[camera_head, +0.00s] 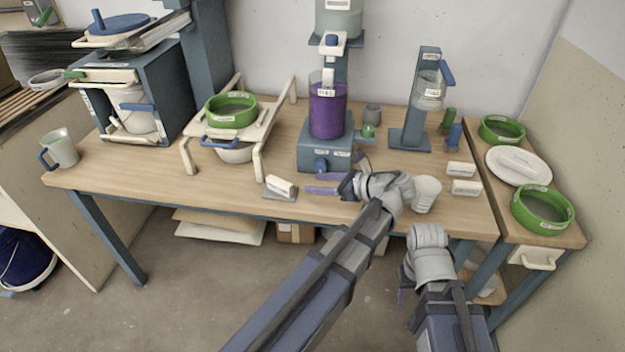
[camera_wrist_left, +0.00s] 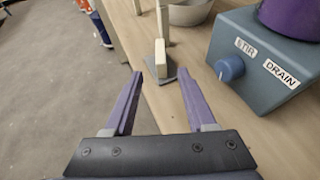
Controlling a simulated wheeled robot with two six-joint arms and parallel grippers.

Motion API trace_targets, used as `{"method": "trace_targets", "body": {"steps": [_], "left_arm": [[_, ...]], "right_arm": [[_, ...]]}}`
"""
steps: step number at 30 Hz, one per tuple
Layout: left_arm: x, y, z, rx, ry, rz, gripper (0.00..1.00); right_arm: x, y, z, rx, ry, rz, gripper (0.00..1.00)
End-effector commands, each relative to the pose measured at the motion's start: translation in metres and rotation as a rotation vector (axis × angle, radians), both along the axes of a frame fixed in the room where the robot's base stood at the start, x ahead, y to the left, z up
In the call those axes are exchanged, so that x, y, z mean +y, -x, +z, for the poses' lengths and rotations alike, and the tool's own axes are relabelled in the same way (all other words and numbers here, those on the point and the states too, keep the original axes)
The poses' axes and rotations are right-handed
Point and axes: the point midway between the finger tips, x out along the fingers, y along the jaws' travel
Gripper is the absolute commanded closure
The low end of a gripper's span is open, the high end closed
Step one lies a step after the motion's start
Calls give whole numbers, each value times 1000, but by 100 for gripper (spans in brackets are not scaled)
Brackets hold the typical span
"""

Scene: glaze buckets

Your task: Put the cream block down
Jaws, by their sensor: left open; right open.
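A cream block (camera_head: 281,186) sits upright on a thin grey plate (camera_head: 287,197) near the table's front edge. In the left wrist view the cream block (camera_wrist_left: 161,58) stands on the grey plate (camera_wrist_left: 172,77), ahead of the fingers. My left gripper (camera_head: 324,184) is open and empty, just right of the block, its fingertips pointing towards it and apart from it. In the left wrist view its purple fingers (camera_wrist_left: 160,78) are spread wide. My right gripper (camera_head: 403,297) is open, low in front of the table, with its fingers partly hidden.
The blue STIR/DRAIN base (camera_wrist_left: 265,62) with a purple container (camera_head: 327,108) stands behind my left gripper. A cream rack (camera_head: 190,157) is behind left of the block. A white cup (camera_head: 426,194) and two labelled white blocks (camera_head: 466,187) are to the right. The front left tabletop is clear.

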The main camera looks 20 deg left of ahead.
Motion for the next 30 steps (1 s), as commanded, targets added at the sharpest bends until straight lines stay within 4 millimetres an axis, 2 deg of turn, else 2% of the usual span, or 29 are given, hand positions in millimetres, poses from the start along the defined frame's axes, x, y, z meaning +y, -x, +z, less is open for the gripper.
{"method": "trace_targets", "body": {"steps": [5,8,12,15,18,21,24,30], "left_arm": [[-3,6,-7,-35,40,16,44],[-15,21,-29,-143,169,75,44],[-50,57,-73,-363,458,275,44],[-83,85,-99,-498,654,482,44],[-115,111,-117,-591,801,703,44],[-142,132,-128,-647,898,903,44],[-162,147,-132,-675,950,1053,44],[-178,157,-135,-692,982,1181,44]], "right_arm": [[0,0,0,0,0,0,50],[0,0,0,0,0,0,50],[0,0,0,0,0,0,50],[0,0,0,0,0,0,50],[0,0,0,0,0,0,50],[0,0,0,0,0,0,50],[0,0,0,0,0,0,50],[0,0,0,0,0,0,50]]}}
